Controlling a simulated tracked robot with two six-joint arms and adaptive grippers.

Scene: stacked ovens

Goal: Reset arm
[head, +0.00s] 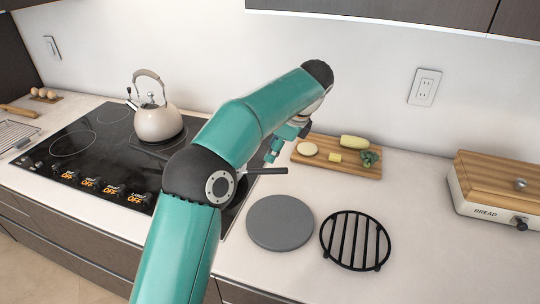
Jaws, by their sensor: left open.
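My teal left arm rises from the bottom of the head view and bends across the middle, over the cooktop's right edge and the counter. My left gripper (286,146) hangs below the arm's far end, partly hidden behind it. It is open, with nothing seen between its fingers. It appears just left of and in front of the wooden cutting board (355,165), above the counter; I cannot tell whether it touches anything. My right gripper is out of view.
A kettle (158,122) stands on the black cooktop (88,138). A grey round plate (280,223) and a black round trivet (340,247) lie on the counter. A bread box (475,203) stands at right. A black handle (267,171) sticks out behind my arm. The counter's front right is clear.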

